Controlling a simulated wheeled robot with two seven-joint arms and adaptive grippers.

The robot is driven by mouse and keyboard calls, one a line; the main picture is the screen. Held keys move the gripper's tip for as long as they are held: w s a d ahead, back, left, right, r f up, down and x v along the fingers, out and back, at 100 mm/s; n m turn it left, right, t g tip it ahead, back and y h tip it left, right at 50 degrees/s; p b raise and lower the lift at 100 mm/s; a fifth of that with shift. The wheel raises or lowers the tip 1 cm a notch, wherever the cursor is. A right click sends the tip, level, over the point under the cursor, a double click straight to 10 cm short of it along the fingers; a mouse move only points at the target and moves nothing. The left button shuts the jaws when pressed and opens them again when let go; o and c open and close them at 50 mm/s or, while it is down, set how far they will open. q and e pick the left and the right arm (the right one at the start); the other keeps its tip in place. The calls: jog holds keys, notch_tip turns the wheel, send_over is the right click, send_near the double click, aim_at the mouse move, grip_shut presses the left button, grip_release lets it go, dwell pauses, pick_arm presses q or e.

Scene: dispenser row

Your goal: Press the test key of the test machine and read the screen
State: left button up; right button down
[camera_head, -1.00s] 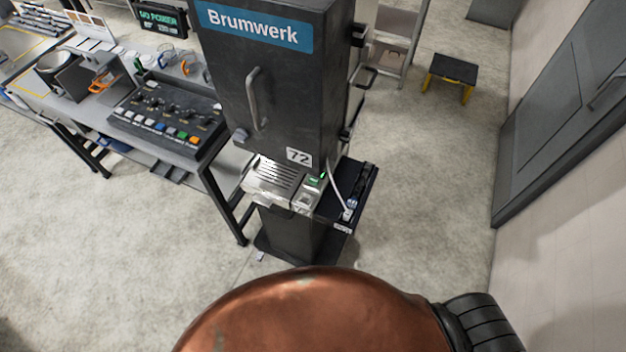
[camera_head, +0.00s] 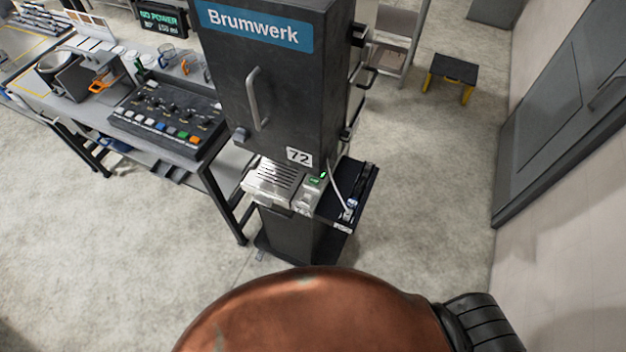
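A tall dark cabinet marked "Brumwerk" (camera_head: 265,85) and "72" stands in the middle, upright on a dark foot. Below its front is a metal slotted tray (camera_head: 272,180), with a small lit green display (camera_head: 315,180) on the tray's right. Its text is too small to read. On the table at left is a dark control panel (camera_head: 165,115) with coloured keys along its front edge. A screen (camera_head: 160,19) behind it reads "NO POWER" with a smaller, unclear line below. I cannot tell which of these is the test machine or which key is the test key. Neither gripper is in view.
The grey table (camera_head: 212,170) holds cups, an orange-handled tool (camera_head: 101,83) and a bowl. A black and yellow step stool (camera_head: 450,75) and a chair (camera_head: 395,40) stand behind right. A grey door (camera_head: 565,110) lines the right wall. The floor at left and right is clear.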

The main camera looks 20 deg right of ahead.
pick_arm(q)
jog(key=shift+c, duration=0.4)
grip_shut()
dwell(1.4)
